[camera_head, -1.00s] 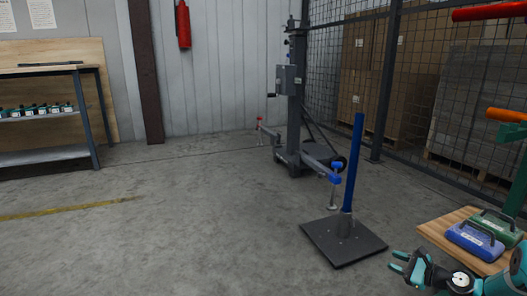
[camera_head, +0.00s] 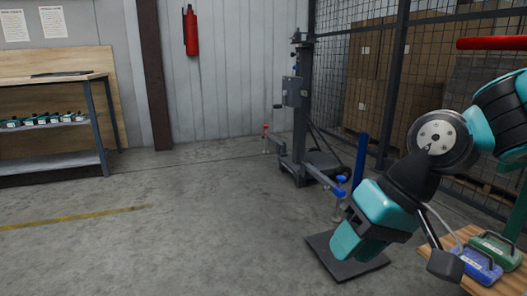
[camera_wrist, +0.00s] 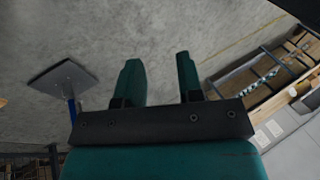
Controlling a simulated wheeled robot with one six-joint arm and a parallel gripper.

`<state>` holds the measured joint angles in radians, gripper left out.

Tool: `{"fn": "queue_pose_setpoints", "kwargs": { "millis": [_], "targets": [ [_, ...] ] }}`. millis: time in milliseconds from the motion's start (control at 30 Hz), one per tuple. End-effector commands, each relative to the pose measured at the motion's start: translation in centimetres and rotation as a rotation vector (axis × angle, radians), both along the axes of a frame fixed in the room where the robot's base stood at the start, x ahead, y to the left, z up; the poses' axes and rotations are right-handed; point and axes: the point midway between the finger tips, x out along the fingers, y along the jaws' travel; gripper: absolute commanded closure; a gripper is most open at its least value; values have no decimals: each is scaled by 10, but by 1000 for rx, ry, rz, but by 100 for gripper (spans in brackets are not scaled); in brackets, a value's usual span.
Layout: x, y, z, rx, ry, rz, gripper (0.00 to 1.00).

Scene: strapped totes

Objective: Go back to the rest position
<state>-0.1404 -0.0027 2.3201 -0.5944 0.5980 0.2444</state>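My gripper (camera_head: 352,240) is raised in the right half of the head view, in front of the dark square base plate of a stand. In the wrist view my gripper (camera_wrist: 157,62) shows two teal fingers spread apart with only bare floor between them. It is open and empty. A blue tote (camera_head: 475,266) and a green tote (camera_head: 497,250) with dark handles sit side by side on a wooden tabletop (camera_head: 512,280) at the lower right, partly hidden behind my arm.
A blue post (camera_head: 360,158) rises from a dark base plate (camera_head: 322,250). A grey wheeled lift (camera_head: 297,120) stands at the mesh fence. A workbench (camera_head: 60,76) is at the left. A red bar (camera_head: 490,43) juts in at the upper right. The middle floor is clear.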

Motion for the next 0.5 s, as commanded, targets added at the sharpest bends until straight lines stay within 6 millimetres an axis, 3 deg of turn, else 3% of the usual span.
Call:
{"fn": "queue_pose_setpoints", "kwargs": {
  "millis": [33, 100, 300, 500],
  "targets": [
    [-22, 0, 8, -25, -18, 56, 66],
    [-48, -2, 12, -60, -39, 128, 66],
    [-112, -19, 16, -140, -84, 309, 66],
    [-110, -20, 66, -141, -80, 308, 66]
  ]
}}
